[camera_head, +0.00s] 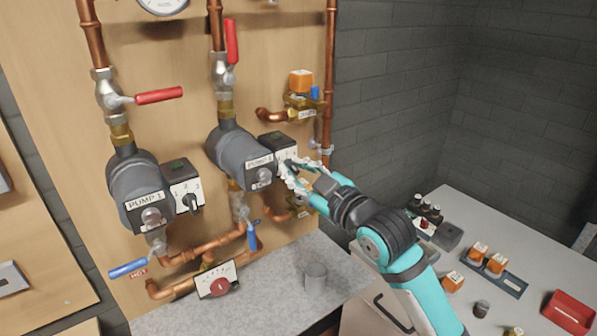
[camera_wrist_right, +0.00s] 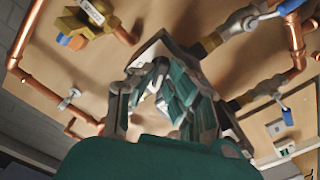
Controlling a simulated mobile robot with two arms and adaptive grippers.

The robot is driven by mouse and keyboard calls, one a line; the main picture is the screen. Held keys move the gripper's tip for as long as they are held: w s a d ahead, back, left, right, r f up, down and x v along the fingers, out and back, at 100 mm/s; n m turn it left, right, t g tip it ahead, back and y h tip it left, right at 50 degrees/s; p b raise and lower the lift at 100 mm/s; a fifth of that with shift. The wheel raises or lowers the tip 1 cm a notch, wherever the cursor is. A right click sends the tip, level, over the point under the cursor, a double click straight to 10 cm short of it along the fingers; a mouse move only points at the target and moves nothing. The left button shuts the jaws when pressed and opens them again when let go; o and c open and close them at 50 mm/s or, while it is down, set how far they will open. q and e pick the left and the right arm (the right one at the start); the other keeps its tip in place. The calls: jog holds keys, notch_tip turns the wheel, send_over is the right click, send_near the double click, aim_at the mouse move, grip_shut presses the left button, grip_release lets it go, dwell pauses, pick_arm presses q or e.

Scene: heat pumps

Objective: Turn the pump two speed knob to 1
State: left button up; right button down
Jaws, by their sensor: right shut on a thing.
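Pump two (camera_head: 232,148) is the grey pump on the right of the board, with a dark and white control box (camera_head: 276,142) on its right side. My right gripper (camera_head: 288,168) reaches in from the lower right and is at the front of this box, shut on the speed knob. The fingers cover the knob, so its pointer and setting cannot be read. My left gripper is in neither view.
Pump one (camera_head: 138,188) stands to the left with its own black speed knob (camera_head: 193,203). Red valve levers (camera_head: 159,96), blue levers (camera_head: 128,268) and copper pipes surround the pumps. A table with small parts is at right.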

jog(key=shift+n, duration=1.1)
jog(key=c, duration=1.3)
grip_release()
jog(key=shift+c, duration=0.2)
jog(key=v, duration=1.2)
